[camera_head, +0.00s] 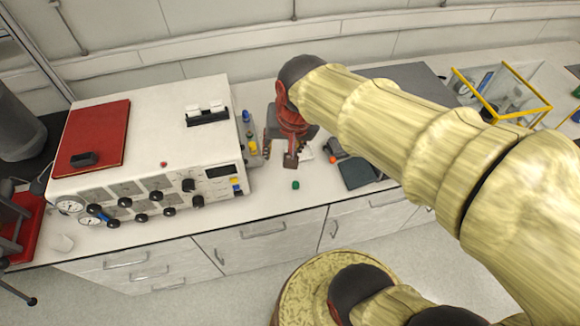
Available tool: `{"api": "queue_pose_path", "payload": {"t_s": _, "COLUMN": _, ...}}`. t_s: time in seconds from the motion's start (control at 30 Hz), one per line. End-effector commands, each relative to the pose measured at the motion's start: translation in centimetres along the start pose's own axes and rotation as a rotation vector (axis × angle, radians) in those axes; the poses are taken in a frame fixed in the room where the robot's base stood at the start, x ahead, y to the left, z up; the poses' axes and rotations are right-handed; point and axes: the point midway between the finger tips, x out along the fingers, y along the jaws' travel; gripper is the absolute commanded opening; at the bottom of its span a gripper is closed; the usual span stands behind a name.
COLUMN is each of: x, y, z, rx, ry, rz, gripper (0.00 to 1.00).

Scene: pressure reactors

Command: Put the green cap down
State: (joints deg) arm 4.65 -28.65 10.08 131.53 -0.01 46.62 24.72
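A small green cap (295,184) lies on the white counter (262,207), near its front edge and to the right of the white reactor unit. My gripper (279,153), red and dark grey, is above the counter behind the cap and a little to its left in the picture. Its fingers are spread apart, and I see nothing between them. The cap is apart from the gripper in the picture. The gripper's height above the counter is hard to judge.
The white reactor unit (150,150) with knobs and gauges stands close to the gripper's left. Small coloured bottles (250,135) stand between them. A dark grey box (358,172) and an orange item (333,159) lie to the right. A yellow-rimmed clear bin (502,95) stands farther right.

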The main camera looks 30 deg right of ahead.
Motion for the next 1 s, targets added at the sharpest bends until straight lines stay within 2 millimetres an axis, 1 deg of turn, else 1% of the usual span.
{"api": "queue_pose_path", "payload": {"t_s": 0.03, "x": -1.9, "y": 0.0, "z": 1.4, "rx": -0.096, "ry": 0.029, "rz": -0.020, "gripper": 0.39}}
{"api": "queue_pose_path", "payload": {"t_s": 0.13, "x": -4.3, "y": 0.2, "z": 3.8, "rx": -0.270, "ry": 0.071, "rz": -0.042, "gripper": 0.39}}
{"api": "queue_pose_path", "payload": {"t_s": 0.23, "x": -5.7, "y": 0.5, "z": 5.6, "rx": -0.398, "ry": 0.102, "rz": -0.055, "gripper": 0.39}}
{"api": "queue_pose_path", "payload": {"t_s": 0.3, "x": -6.2, "y": 0.7, "z": 6.4, "rx": -0.456, "ry": 0.114, "rz": -0.059, "gripper": 0.39}}
{"api": "queue_pose_path", "payload": {"t_s": 0.37, "x": -6.5, "y": 0.8, "z": 6.8, "rx": -0.487, "ry": 0.123, "rz": -0.062, "gripper": 0.39}}
{"api": "queue_pose_path", "payload": {"t_s": 0.47, "x": -6.7, "y": 0.9, "z": 7.1, "rx": -0.508, "ry": 0.126, "rz": -0.062, "gripper": 0.39}}
{"api": "queue_pose_path", "payload": {"t_s": 0.77, "x": -6.5, "y": 0.9, "z": 7.1, "rx": -0.506, "ry": 0.126, "rz": -0.062, "gripper": 0.39}}
{"api": "queue_pose_path", "payload": {"t_s": 0.87, "x": -5.7, "y": 1.0, "z": 7.3, "rx": -0.506, "ry": 0.126, "rz": -0.062, "gripper": 0.39}}
{"api": "queue_pose_path", "payload": {"t_s": 0.97, "x": -4.2, "y": 1.2, "z": 7.8, "rx": -0.505, "ry": 0.126, "rz": -0.062, "gripper": 0.39}}
{"api": "queue_pose_path", "payload": {"t_s": 1.0, "x": -3.5, "y": 1.4, "z": 8.1, "rx": -0.505, "ry": 0.126, "rz": -0.062, "gripper": 0.39}}
